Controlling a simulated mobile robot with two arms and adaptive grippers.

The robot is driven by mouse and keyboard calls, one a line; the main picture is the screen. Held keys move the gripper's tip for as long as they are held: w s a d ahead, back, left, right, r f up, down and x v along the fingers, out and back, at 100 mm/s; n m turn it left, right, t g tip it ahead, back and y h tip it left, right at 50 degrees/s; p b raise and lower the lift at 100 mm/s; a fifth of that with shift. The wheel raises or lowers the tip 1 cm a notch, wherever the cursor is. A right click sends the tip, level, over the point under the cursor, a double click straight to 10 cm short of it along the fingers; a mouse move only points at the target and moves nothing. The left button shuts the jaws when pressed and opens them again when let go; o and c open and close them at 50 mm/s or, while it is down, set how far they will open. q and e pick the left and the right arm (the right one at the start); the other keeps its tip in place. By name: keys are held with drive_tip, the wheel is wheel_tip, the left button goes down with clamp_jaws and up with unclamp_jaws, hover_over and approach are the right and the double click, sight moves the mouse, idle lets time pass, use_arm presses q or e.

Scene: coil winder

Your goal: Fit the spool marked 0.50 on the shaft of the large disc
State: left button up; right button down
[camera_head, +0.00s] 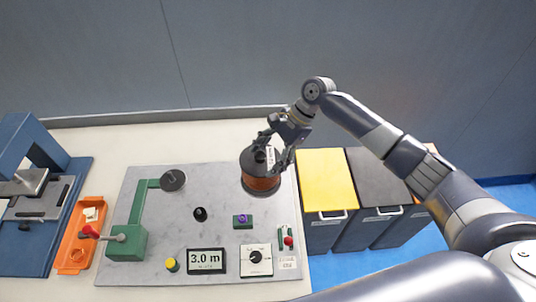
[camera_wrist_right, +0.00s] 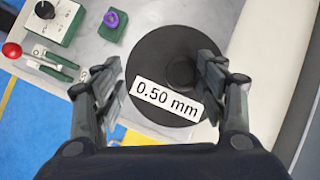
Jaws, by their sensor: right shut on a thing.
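The spool (camera_head: 261,183) has dark flanges and copper-coloured wire. In the right wrist view the spool (camera_wrist_right: 171,60) shows its round dark flange and a white label reading 0.50 mm. My right gripper (camera_head: 279,143) is shut on the spool near its upper flange, over the grey board's far right part; in the wrist view its fingers (camera_wrist_right: 162,80) stand either side of the hub. Whether the spool touches anything beneath is hidden. A dark round disc (camera_head: 173,180) sits at the end of a green arm, left of the spool. My left gripper is not in view.
The grey board (camera_head: 222,188) carries a black knob (camera_head: 200,214), a purple-topped green block (camera_head: 242,220), a 3.0 m display (camera_head: 206,261) and a dial box (camera_head: 256,260). An orange tray (camera_head: 70,243) lies left. Bins with yellow (camera_head: 326,180) and grey lids stand right.

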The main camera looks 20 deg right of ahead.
drive_tip(key=shift+w+f, duration=0.1)
drive_tip(key=shift+f, duration=0.5)
drive_tip(key=shift+c, duration=1.4)
unclamp_jaws()
drive_tip(key=shift+f, duration=0.1)
drive_tip(key=shift+s+f, duration=0.25)
drive_tip(key=shift+d, duration=0.1)
drive_tip(key=v, duration=1.2)
drive_tip(key=shift+w+r, duration=0.15)
drive_tip(key=shift+r, duration=0.05)
